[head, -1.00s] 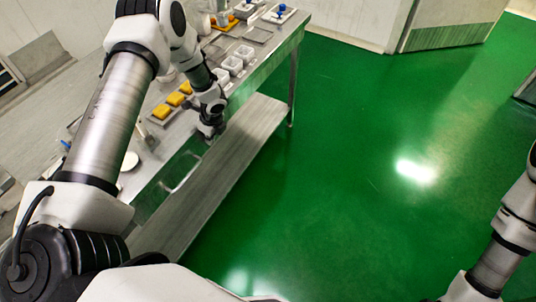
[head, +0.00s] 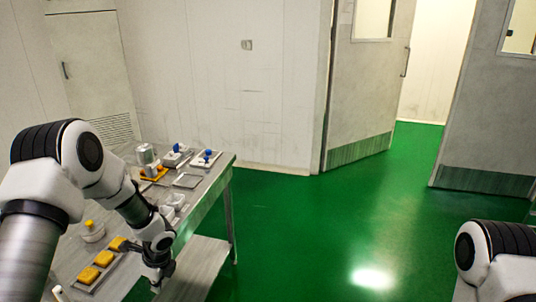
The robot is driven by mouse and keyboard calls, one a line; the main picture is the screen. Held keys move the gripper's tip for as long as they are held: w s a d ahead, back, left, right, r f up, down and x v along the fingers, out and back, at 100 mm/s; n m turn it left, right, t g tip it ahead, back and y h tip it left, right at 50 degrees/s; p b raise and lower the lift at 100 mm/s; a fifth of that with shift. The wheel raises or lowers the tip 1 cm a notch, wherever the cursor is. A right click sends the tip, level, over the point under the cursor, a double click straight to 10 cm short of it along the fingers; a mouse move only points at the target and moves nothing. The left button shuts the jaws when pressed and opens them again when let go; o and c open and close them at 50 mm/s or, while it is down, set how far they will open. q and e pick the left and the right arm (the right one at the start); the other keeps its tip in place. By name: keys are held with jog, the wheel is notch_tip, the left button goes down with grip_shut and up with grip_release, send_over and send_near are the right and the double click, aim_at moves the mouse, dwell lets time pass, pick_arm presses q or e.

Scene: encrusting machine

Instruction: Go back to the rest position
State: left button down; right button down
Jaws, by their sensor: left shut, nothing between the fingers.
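My left arm comes in from the left in the head view and reaches over the steel table (head: 207,211). My left gripper (head: 157,284) hangs at the table's front edge, beside the yellow blocks, with its fingers shut and nothing seen in them. My right arm shows only in part at the lower right corner. My right gripper is out of the frame.
Yellow blocks (head: 88,276) lie on a tray at the table's near side. White containers (head: 176,200), an empty tray (head: 188,181) and blue-knobbed items (head: 207,157) stand farther back. Open green floor (head: 310,225) lies right of the table. A door (head: 370,90) stands ajar behind.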

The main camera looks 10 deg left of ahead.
pick_arm(q)
jog(key=s+d+f+n+h, duration=0.1)
jog(key=s+d+f+n, duration=0.3)
jog(key=s, duration=0.5)
jog(key=s+d+f+n+h, duration=0.1)
jog(key=s+d+f+n, duration=0.3)
jog(key=s+n, duration=0.5)
jog(key=s+d+f+n, duration=0.4)
jog(key=s+d+n, duration=0.2)
jog(key=s, duration=0.3)
jog(key=shift+s+d+h, duration=0.15)
jog(key=shift+h, duration=0.25)
